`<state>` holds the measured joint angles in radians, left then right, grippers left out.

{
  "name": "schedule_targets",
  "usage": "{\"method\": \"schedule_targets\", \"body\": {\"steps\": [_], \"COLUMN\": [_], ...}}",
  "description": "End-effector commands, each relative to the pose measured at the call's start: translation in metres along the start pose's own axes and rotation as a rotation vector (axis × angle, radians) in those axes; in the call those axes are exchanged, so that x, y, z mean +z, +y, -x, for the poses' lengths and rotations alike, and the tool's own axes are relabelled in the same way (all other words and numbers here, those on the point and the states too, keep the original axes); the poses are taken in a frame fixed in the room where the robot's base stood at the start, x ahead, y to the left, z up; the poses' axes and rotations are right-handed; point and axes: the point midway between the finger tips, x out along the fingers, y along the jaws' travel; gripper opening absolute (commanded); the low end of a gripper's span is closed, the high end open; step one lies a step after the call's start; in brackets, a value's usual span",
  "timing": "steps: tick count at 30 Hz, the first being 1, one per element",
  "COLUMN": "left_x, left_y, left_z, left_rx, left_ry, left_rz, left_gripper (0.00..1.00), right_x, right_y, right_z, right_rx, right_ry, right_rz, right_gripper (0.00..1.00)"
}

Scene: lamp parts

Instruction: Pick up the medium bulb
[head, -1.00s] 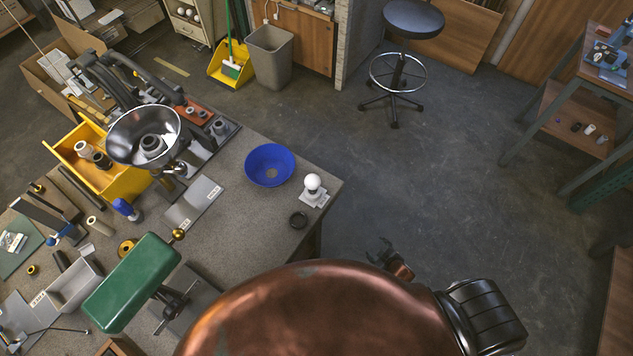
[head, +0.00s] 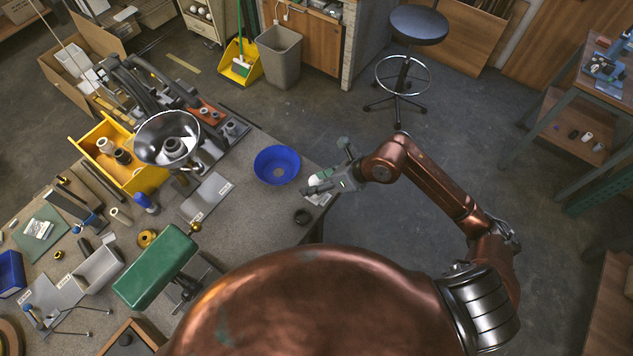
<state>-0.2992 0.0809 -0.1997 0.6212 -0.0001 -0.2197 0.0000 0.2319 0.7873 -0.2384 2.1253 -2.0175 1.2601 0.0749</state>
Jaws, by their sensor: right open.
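A white round bulb (head: 317,180) stands on a small pale labelled plate (head: 318,199) near the right corner of the workbench. It is partly hidden by my right gripper. My right gripper (head: 326,168) is open, its fingers spread above and around the bulb as seen from the head. Whether a finger touches the bulb I cannot tell. My left gripper is not in the head view.
A blue bowl (head: 277,165) is left of the bulb. A dark ring (head: 302,216) lies in front, near the bench edge. A metal reflector (head: 167,138), a yellow bin (head: 147,178) and a green padded block (head: 156,266) stand further left. Open floor lies right.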

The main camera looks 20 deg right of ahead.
Motion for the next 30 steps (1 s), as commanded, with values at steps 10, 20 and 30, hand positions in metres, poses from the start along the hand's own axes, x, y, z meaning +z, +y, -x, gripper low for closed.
{"method": "schedule_targets", "body": {"steps": [10, 20, 30], "left_x": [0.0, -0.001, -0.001], "left_y": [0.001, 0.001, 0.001], "left_z": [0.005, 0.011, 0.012], "left_rx": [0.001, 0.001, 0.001], "left_ry": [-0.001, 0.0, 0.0], "left_rz": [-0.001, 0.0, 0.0], "left_gripper": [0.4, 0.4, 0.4], "right_x": [-0.017, -0.022, -0.025], "right_y": [-0.047, -0.047, -0.054], "right_z": [0.008, -0.033, -0.056], "right_rx": [-0.221, -0.215, -0.219], "right_ry": [0.129, 0.128, 0.126], "right_rz": [0.127, 0.124, 0.127], "right_gripper": [0.53, 0.53, 0.53]}}
